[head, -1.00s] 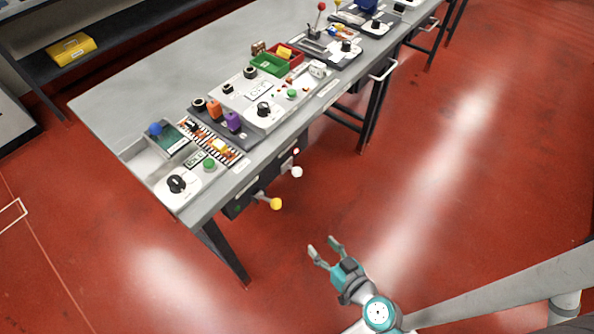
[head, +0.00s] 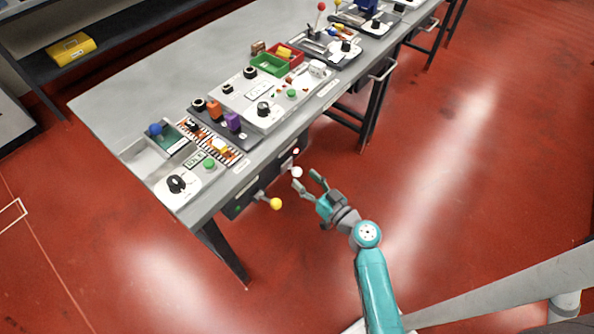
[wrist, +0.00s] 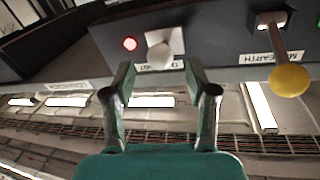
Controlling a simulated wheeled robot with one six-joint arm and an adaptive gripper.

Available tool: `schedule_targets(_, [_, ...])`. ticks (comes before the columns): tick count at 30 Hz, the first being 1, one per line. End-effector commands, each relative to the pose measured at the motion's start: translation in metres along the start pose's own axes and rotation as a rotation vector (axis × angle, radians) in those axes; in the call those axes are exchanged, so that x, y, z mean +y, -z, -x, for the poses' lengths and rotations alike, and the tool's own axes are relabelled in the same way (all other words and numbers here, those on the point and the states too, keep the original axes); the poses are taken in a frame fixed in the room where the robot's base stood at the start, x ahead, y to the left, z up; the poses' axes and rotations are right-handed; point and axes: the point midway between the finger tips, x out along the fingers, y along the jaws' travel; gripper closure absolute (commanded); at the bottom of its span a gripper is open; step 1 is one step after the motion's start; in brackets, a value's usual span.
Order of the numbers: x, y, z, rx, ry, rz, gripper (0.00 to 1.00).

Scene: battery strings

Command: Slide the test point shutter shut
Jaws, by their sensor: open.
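A white knob (wrist: 159,55) stands out from a pale square plate on the front of a dark box (wrist: 90,50) under the bench. The white knob also shows in the head view (head: 297,172). My gripper (head: 306,180) is open and empty, just in front of the knob. In the wrist view the fingertips (wrist: 159,74) lie either side of and below the knob, apparently apart from it. I cannot make out a shutter separately from the knob and its plate.
A yellow ball-ended lever (wrist: 289,80) sticks out of the same box, right of my fingers, above a label ending in "EARTH". A red light (wrist: 130,44) glows left of the knob. The grey bench (head: 160,75) overhangs the box. Red floor in front is clear.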

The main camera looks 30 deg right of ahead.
Motion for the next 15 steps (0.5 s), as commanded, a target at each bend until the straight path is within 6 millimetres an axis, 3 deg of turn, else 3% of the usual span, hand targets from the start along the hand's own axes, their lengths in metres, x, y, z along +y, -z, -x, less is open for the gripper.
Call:
schedule_targets(6, [0.0, 0.0, -0.032, 0.0, 0.001, 0.001, 0.43])
schedule_targets(15, [0.0, 0.0, -0.046, -0.001, -0.001, -0.001, 0.43])
